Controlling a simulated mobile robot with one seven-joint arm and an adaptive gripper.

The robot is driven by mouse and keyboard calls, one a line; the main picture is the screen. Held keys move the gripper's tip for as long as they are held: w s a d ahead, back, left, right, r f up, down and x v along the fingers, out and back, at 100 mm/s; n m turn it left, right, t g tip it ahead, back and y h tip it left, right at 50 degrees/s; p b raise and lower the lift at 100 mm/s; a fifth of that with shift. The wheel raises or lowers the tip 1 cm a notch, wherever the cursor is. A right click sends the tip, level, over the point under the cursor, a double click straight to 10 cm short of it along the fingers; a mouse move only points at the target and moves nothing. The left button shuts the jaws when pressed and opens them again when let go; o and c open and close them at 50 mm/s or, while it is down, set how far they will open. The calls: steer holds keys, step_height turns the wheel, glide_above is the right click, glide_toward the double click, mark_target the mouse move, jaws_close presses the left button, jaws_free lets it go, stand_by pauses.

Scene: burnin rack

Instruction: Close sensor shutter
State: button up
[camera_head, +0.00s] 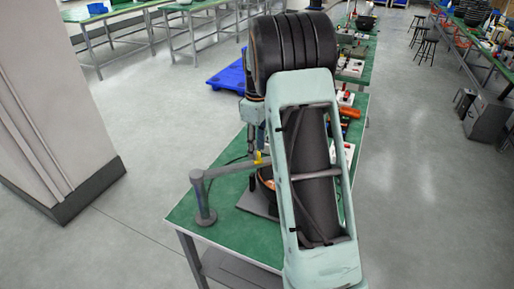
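I cannot make out a sensor shutter for certain. On the near end of the green bench (232,238), a grey post (204,198) on a round foot carries a grey bar that runs right to a small yellow piece (259,158). Beside it, a dark round part with a copper-coloured inside (266,180) sits on a grey plate (252,205), partly hidden. A large pale-green and black structure, likely my own arm, covers the middle of the view and the bench behind it. I cannot make out my gripper's fingers.
Red, white and orange items (350,112) crowd the bench farther back. A blue pallet (228,77) lies on the floor behind. A pale cabinet or column (50,110) stands at the left. Stools (428,42) stand at the right. The grey floor between is clear.

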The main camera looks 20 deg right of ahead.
steer(key=shift+f, duration=0.5)
steer(key=shift+c, duration=0.3)
jaws_close()
